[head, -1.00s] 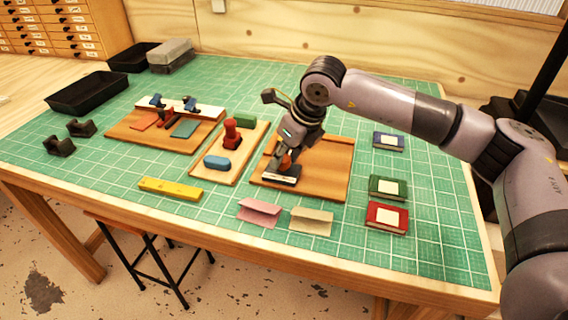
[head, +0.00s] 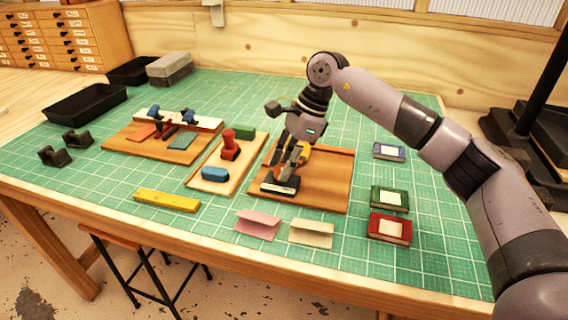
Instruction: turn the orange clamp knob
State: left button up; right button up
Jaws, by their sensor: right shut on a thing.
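The orange clamp knob (head: 282,173) sits on a dark and white clamp block (head: 279,186) at the left front of a brown wooden board (head: 325,190). My right gripper (head: 286,166) reaches down over the board from above, its fingers closed around the knob and partly hiding it. A yellow-orange piece (head: 305,149) shows behind the fingers; I cannot tell what it belongs to. My left gripper is not in view.
Left of the board stand a tray with a red stamp (head: 230,146) and a blue piece (head: 214,174), and another board with blue clamps. Folded cards (head: 311,233) lie in front. Red, green and blue books (head: 390,228) lie to the right.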

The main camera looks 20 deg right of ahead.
jog(key=n, duration=0.1)
jog(key=n+g, duration=0.1)
jog(key=n, duration=0.1)
jog(key=shift+w+r+n+g, duration=0.1)
jog(key=shift+w+n+g, duration=0.05)
jog(key=shift+n+g, duration=0.15)
jog(key=shift+n+g+h+p, duration=0.3)
jog(key=shift+n+g+h, duration=0.25)
jog(key=shift+n, duration=1.35)
jog(key=shift+w, duration=0.1)
jog(key=o, duration=1.1)
jog(key=v, duration=1.2)
